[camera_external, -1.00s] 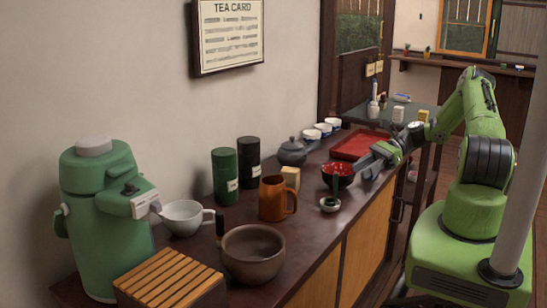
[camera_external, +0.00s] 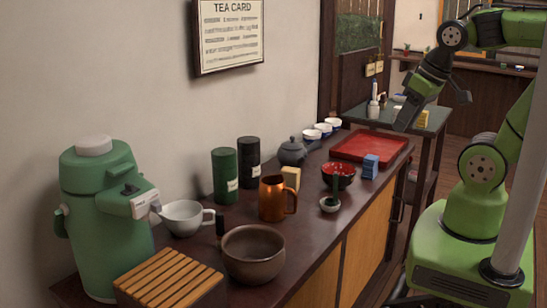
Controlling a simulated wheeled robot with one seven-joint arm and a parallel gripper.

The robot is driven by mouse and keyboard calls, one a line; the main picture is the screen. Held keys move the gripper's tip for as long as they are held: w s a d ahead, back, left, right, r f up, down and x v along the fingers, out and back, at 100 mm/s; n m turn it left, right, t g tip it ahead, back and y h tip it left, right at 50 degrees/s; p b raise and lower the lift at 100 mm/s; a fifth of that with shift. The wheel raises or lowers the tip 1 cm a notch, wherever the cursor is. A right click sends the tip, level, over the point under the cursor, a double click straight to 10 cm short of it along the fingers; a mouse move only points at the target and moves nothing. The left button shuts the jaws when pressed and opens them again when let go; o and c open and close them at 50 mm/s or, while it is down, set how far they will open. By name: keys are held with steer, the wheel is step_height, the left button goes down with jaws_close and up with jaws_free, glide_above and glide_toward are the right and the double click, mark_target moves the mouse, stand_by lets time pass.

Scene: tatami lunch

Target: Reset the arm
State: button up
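My gripper (camera_external: 434,106) hangs raised at the right, pointing down, with its two dark fingers spread apart and nothing between them. In the picture it overlaps the small back table (camera_external: 436,117). My green arm is folded up, with its elbow near the top right edge. The gripper is apart from the things on the counter. A small blue box (camera_external: 370,167) stands on the counter beside a red and black bowl (camera_external: 339,177), both below and left of the gripper.
The dark counter (camera_external: 328,238) holds a red tray (camera_external: 369,147), a copper mug (camera_external: 273,198), a brown bowl (camera_external: 253,254), canisters, a teapot (camera_external: 292,151) and a green dispenser (camera_external: 103,220). A grey pole (camera_external: 526,185) stands in front of my base at the right.

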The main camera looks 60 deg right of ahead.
steer(key=shift+s+r+n+t, duration=0.15)
steer(key=shift+s+n+t, duration=0.1)
steer(key=shift+s+n, duration=0.2)
steer(key=shift+s+r+n+t, duration=0.15)
steer(key=shift+s+n+t, duration=0.15)
steer(key=shift+s, duration=0.25)
